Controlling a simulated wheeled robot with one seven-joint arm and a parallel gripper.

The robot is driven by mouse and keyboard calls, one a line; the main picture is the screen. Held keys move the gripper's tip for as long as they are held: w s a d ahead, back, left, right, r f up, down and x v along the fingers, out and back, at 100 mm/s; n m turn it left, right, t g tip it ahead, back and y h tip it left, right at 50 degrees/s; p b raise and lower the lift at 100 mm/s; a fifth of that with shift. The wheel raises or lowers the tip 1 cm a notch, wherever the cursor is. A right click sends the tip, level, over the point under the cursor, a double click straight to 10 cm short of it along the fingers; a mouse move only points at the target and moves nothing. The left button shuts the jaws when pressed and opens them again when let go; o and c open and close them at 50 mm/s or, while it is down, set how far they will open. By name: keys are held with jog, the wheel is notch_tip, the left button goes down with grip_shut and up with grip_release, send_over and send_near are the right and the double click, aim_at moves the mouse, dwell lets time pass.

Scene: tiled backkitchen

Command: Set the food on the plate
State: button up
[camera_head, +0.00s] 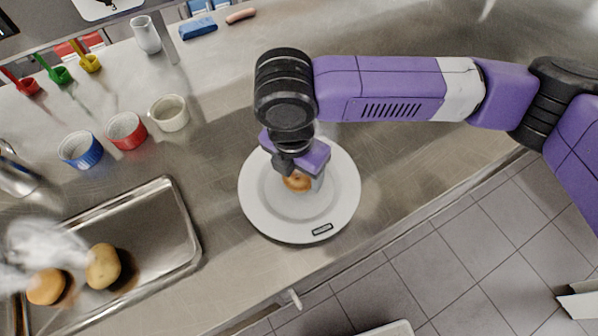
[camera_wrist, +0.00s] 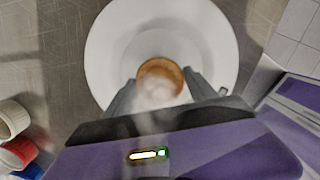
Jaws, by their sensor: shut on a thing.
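A white plate (camera_head: 257,213) lies on the steel counter below my arm. My gripper (camera_head: 299,180) is over the plate and shut on a round, brown-orange piece of food (camera_head: 297,182). In the wrist view my gripper's fingers (camera_wrist: 162,90) are on either side of the food (camera_wrist: 158,70), with the plate (camera_wrist: 105,55) around and below it. I cannot tell whether the food touches the plate. Two more round foods, a potato (camera_head: 103,266) and an orange-brown one (camera_head: 46,287), lie in the metal tray (camera_head: 190,240) at the lower left.
Blue (camera_head: 80,150), red (camera_head: 126,131) and cream (camera_head: 169,113) ramekins stand left of the plate. A grey jug (camera_head: 146,35), a blue item (camera_head: 198,28) and a sausage-like item (camera_head: 240,16) are at the back. White steam partly veils the tray. The counter's front edge is close to the plate.

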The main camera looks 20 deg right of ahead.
aim_at(295, 181)
jog(key=shift+f, duration=0.7)
jog(key=shift+f, duration=0.1)
jog(key=o, duration=0.7)
jog(key=r, duration=0.8)
jog(key=s+a+r, duration=0.1)
jog(key=r, duration=0.3)
jog(key=shift+r+b, duration=0.1)
jog(key=shift+b, duration=0.2)
